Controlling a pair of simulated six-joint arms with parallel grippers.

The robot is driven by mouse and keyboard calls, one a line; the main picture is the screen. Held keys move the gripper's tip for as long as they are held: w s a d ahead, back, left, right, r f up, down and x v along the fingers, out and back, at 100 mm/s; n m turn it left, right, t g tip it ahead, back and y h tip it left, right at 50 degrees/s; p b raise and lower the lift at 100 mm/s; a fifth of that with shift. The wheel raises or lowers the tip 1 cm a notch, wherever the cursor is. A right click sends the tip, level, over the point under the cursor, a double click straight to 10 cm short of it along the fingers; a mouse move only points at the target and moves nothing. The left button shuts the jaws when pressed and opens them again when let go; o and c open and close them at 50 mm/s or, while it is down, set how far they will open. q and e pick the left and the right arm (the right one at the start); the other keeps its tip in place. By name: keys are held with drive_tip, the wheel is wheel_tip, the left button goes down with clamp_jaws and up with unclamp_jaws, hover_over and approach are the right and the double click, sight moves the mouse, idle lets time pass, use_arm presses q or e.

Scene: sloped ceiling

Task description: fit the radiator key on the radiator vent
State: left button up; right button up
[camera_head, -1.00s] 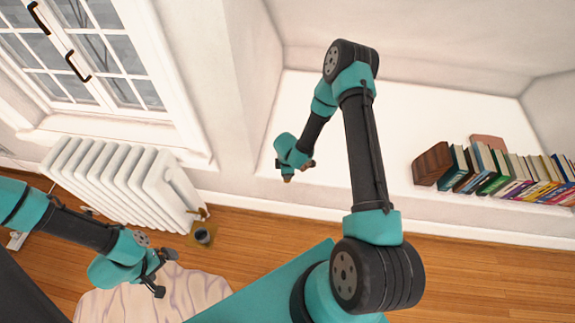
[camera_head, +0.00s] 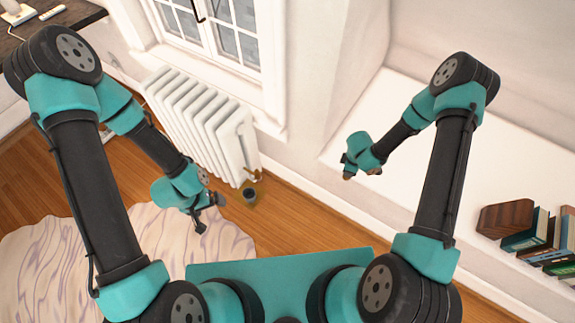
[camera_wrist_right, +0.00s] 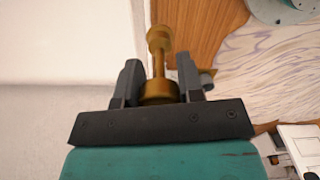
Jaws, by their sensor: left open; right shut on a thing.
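A brass radiator key (camera_wrist_right: 160,40) shows in the right wrist view, its wide end between the fingers and its narrow shaft pointing away from the wrist. My right gripper (camera_head: 361,174) is shut on it, in front of the white wall ledge, right of the radiator. The white radiator (camera_head: 202,122) stands under the window. A small brass fitting (camera_head: 256,175), perhaps the vent, shows at its right end, left of and lower in the picture than the right gripper; its detail is too small to tell. My left gripper (camera_head: 211,212) is open and empty above the rug.
A small dark pot (camera_head: 249,195) stands on the wood floor by the radiator's right end. A pale rug (camera_head: 110,262) covers the floor at lower left. Books and a wooden block (camera_head: 505,217) stand on the ledge (camera_head: 440,165) at right. A dark desk (camera_head: 75,18) is at upper left.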

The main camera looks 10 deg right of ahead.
idle(0.5)
drive_tip(key=shift+w+r, duration=0.35)
drive_tip(key=shift+r, duration=0.1)
drive_tip(key=w+a+r+m, duration=0.2)
drive_tip(key=a+r, duration=0.1)
drive_tip(key=r, duration=0.5)
drive_tip(key=w+a+r+m, duration=0.2)
drive_tip(key=a+r, duration=0.1)
drive_tip(key=r, duration=0.4)
drive_tip(key=w+a+r+m, duration=0.2)
drive_tip(key=a+r, duration=0.2)
drive_tip(key=r, duration=0.4)
drive_tip(key=shift+r+m, duration=0.3)
drive_tip(key=shift+r, duration=0.05)
